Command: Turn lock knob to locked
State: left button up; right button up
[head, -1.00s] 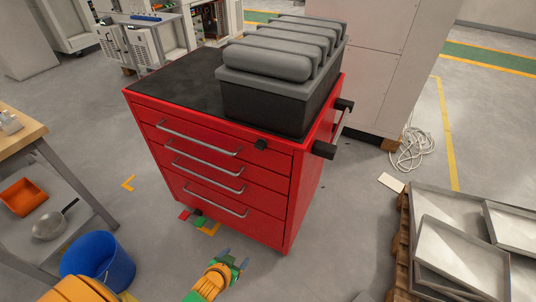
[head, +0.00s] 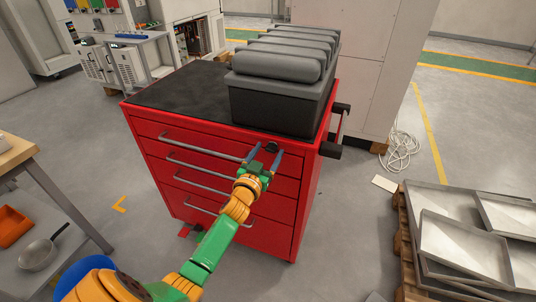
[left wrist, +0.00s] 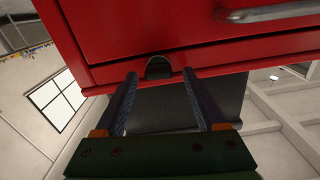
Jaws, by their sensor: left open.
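The red tool cabinet (head: 222,140) stands in the middle of the head view with several drawers and grey bar handles. Its small black lock knob (head: 271,147) sits on the top front strip, toward the right. My left gripper (head: 267,158) is open in front of the cabinet, its two fingers pointing at the knob. In the left wrist view, where the cabinet appears upside down, the dark knob (left wrist: 158,67) lies between the open fingertips (left wrist: 159,75). Whether the fingers touch it I cannot tell. The knob's turned position is not clear. My right gripper is not in view.
A black case with grey rolls (head: 285,80) rests on the cabinet top. A drawer handle (head: 200,146) runs just left of the gripper. A pallet with metal trays (head: 460,245) stands at right, a workbench (head: 20,150) at left.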

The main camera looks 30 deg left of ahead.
pick_arm(q)
jog(key=shift+d, duration=0.1)
grip_shut()
jog(key=shift+m, duration=0.3)
jog(key=m, duration=0.3)
jog(key=shift+f, duration=0.1)
jog(key=m, duration=0.5)
jog(key=shift+d+f, duration=0.1)
jog(key=m, duration=0.4)
jog(key=shift+f+b, duration=0.1)
jog(key=shift+b, duration=0.3)
jog(key=shift+m, duration=2.1)
jog(key=shift+f, duration=0.1)
